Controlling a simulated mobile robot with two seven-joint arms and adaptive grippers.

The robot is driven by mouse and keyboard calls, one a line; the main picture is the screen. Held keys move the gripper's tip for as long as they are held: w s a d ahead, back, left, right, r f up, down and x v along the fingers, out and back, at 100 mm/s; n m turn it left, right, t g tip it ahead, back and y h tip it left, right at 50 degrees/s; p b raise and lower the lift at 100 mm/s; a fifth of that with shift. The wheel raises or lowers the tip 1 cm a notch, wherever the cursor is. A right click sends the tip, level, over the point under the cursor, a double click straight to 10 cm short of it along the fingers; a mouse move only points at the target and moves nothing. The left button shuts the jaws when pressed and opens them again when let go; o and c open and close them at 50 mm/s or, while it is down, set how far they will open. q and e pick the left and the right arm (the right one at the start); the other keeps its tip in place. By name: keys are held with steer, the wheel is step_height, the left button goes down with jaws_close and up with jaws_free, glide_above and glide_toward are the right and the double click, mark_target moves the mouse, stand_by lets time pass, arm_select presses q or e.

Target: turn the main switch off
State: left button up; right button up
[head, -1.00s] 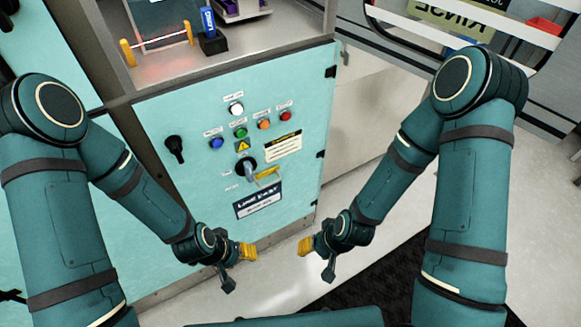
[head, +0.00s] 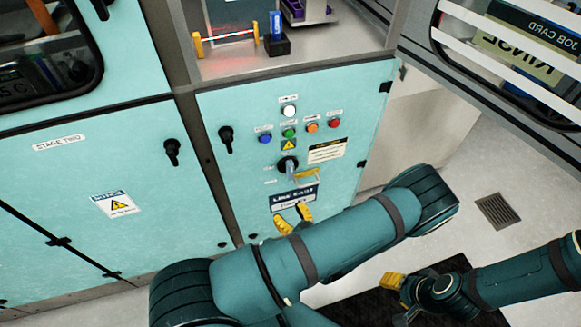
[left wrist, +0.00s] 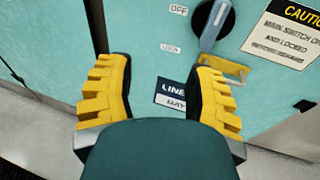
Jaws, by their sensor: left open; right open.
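The main switch (head: 287,163) is a dark round knob with a grey-blue handle on the pale teal LINE EAST panel. The handle points roughly downward in the head view. In the left wrist view the handle (left wrist: 215,25) is at the top, right of an OFF label (left wrist: 178,9); its upper end is cut off. A yellow hasp (head: 306,178) sits just below right of the switch. My left gripper (head: 294,217) is open and empty, below the switch near the LINE EAST plate. My right gripper (head: 393,283) is at lower right, away from the panel, open.
A black door handle (head: 226,139) is to the left. A caution label (head: 327,151) is right of the switch. Floor at right is clear.

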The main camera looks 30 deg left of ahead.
mark_target(291, 172)
arm_select(q)
steer(key=w+d+r+m+t+h, duration=0.1)
steer(key=w+d+r+m+t, duration=0.15)
steer(key=w+t, duration=0.2)
steer(key=x, duration=0.4)
steer(key=b+x, duration=0.1)
steer(key=x, duration=0.4)
steer(key=f+x, duration=0.1)
steer(key=x, duration=0.3)
steer(key=shift+w+a+f, duration=0.1)
steer(key=shift+a, duration=0.1)
jaws_close()
